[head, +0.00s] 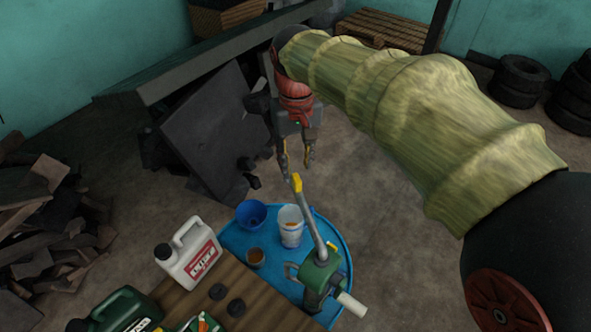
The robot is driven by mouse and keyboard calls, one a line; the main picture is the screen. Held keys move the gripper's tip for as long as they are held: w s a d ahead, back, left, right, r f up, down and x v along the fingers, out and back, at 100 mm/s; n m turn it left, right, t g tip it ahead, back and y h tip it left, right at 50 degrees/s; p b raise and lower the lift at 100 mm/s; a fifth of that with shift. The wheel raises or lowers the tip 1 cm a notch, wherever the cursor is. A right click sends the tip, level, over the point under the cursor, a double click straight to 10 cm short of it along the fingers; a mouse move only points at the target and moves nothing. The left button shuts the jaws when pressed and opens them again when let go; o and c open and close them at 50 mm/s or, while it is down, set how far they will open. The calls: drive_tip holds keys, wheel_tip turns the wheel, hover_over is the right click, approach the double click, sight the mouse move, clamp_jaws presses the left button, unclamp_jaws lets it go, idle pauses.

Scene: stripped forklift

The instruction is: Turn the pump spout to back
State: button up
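The green hand pump (320,277) stands on the blue drum top (338,240). Its pale spout (351,304) points to the lower right, out past the drum's rim. Its grey lever (312,222) leans up and left, ending in a yellow grip (296,184). My gripper (297,168) hangs fingers down just above the yellow grip in the picture. Its two fingers are apart with nothing seen between them. I cannot tell whether a fingertip touches the grip. The spout is well below and to the right of my gripper.
On the drum top are a blue funnel (251,213), a clear measuring jug (291,226) and a small brown cup (255,257). Dark panels (215,130) lean behind.

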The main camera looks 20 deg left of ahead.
sight(297, 178)
wheel_tip(297, 178, down, 7)
drive_tip(key=shift+d+r+p, duration=0.1)
drive_tip(key=shift+r+p, duration=0.05)
drive_tip(key=shift+p, duration=0.3)
drive_tip(key=shift+c, duration=0.8)
clamp_jaws()
